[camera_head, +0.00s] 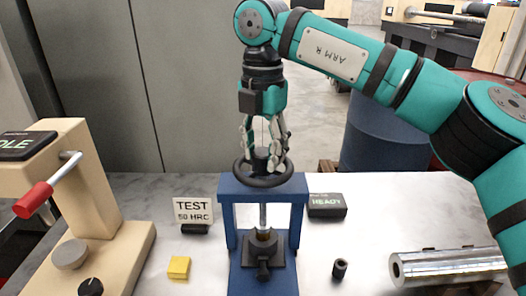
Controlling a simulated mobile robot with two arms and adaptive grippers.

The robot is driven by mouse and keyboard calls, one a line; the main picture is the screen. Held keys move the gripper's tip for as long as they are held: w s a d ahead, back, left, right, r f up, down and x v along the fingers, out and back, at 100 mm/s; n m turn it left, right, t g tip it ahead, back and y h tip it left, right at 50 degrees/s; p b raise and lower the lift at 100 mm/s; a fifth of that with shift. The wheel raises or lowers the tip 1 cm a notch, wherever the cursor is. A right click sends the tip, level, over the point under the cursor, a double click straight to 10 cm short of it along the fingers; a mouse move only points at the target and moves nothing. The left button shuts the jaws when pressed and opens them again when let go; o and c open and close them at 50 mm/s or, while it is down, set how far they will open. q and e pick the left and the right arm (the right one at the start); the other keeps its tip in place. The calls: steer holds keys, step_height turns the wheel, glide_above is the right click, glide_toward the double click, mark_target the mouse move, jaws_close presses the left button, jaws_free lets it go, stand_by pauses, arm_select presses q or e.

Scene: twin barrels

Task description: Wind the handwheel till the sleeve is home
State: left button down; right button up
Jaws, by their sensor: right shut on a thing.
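The black handwheel (244,178) lies flat on top of a blue press frame (228,200) in the middle of the bench. My right gripper (264,165) comes down from above and is shut on the handwheel's hub area. A short dark hollow cylinder (340,269) stands to the right of the press. My left gripper is out of view.
A beige machine (95,185) with a red-handled lever (36,198) stands at left. A TEST sign (193,211), a yellow block (179,267), a black box marked READY (327,206) and a metal tube (450,266) are around the press. Bare bench separates them.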

mark_target(263, 151)
steer(key=shift+r, duration=0.1)
stand_by(0.4)
steer(key=o, duration=1.2)
step_height(263, 151, up, 12)
